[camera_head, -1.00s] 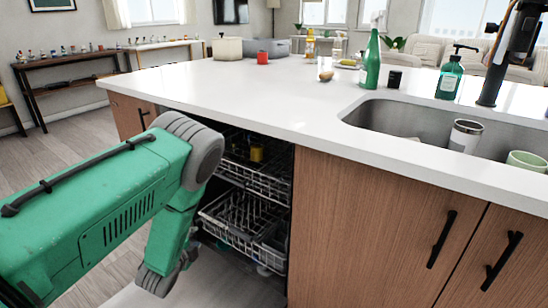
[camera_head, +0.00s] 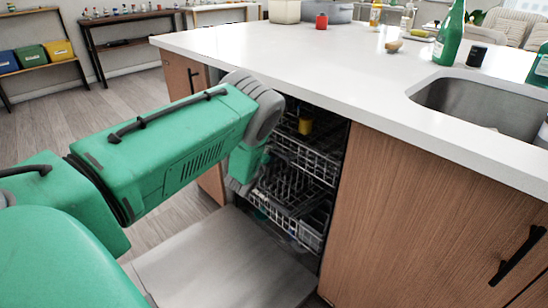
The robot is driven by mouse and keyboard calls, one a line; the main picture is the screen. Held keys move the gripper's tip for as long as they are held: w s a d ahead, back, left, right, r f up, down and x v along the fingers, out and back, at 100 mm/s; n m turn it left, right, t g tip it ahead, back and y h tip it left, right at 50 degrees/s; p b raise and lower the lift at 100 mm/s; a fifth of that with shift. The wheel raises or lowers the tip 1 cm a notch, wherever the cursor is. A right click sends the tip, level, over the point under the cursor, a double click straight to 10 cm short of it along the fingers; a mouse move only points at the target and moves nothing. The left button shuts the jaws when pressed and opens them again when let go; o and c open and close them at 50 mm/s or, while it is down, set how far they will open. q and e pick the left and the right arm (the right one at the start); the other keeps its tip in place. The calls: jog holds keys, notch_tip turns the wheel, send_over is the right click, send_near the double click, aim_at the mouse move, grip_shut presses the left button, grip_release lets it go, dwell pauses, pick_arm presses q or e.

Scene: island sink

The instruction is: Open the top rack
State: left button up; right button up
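The dishwasher under the island counter is open, with its door (camera_head: 215,268) folded down flat. The top rack (camera_head: 318,160) is a wire rack inside the dark opening, with a yellow cup (camera_head: 305,126) in it. The top rack appears to sit inside the cabinet, partly covered by my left arm. A lower rack (camera_head: 310,235) with wire tines is below it. My green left arm reaches from the left to the left side of the opening. Its gripper fingers are hidden behind the arm or lost in the dark. My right gripper is out of view.
The white countertop (camera_head: 330,75) overhangs the dishwasher. A wooden cabinet front (camera_head: 410,215) stands right of the opening. Open floor lies to the left.

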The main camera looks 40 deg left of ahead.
pick_arm(q)
jog(key=shift+w+f, duration=0.1)
jog(key=shift+w, duration=0.75)
jog(key=shift+w+d+r, duration=0.15)
jog(key=shift+r, duration=0.05)
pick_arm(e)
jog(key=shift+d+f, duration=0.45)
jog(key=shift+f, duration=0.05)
pick_arm(q)
jog(key=shift+a+f, duration=0.1)
jog(key=shift+a, duration=0.1)
grip_shut()
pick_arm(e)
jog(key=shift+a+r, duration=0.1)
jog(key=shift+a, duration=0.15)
